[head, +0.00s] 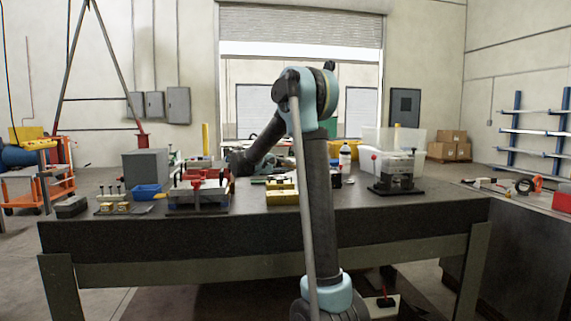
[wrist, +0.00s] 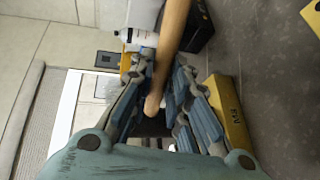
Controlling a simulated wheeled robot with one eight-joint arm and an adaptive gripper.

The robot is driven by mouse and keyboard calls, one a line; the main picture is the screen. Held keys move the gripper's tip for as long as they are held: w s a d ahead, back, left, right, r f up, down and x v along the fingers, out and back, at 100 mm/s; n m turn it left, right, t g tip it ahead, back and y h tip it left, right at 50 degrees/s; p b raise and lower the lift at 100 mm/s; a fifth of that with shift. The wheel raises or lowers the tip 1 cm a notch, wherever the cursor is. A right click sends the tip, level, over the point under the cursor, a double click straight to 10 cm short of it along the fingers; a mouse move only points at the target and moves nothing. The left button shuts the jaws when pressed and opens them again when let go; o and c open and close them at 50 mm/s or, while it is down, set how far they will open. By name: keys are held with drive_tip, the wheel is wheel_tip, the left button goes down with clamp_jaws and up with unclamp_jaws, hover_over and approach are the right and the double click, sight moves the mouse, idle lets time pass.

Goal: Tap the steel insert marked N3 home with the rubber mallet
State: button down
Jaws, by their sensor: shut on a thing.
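In the wrist view my gripper (wrist: 164,62) is shut on a pale wooden handle (wrist: 174,25), taken to be the rubber mallet's. One rounded handle end lies between the fingers; the other end runs out of the top of the picture, so the mallet's head is not visible. A yellow block (wrist: 236,118) with dark lettering lies right of the fingers, apart from them; I cannot read the mark surely. In the head view yellow blocks (head: 283,197) stand mid-bench, and my gripper is hidden beyond my wrist. I cannot make out the N3 insert.
A red-topped mould fixture (head: 203,192) stands left of the yellow blocks on the dark bench (head: 400,213). A blue bin (head: 146,192) and grey box (head: 147,167) are farther left. A black-based press-like fixture (head: 396,174) stands right. The bench's front strip is mostly clear.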

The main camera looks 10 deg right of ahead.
drive_tip(key=shift+s+r, duration=0.2)
drive_tip(key=shift+r, duration=0.15)
drive_tip(key=shift+f, duration=0.1)
wheel_tip(320, 180, down, 4)
drive_tip(key=shift+r, duration=0.1)
drive_tip(key=shift+s+f, duration=0.1)
drive_tip(key=shift+f, duration=0.2)
drive_tip(key=shift+r, duration=2.25)
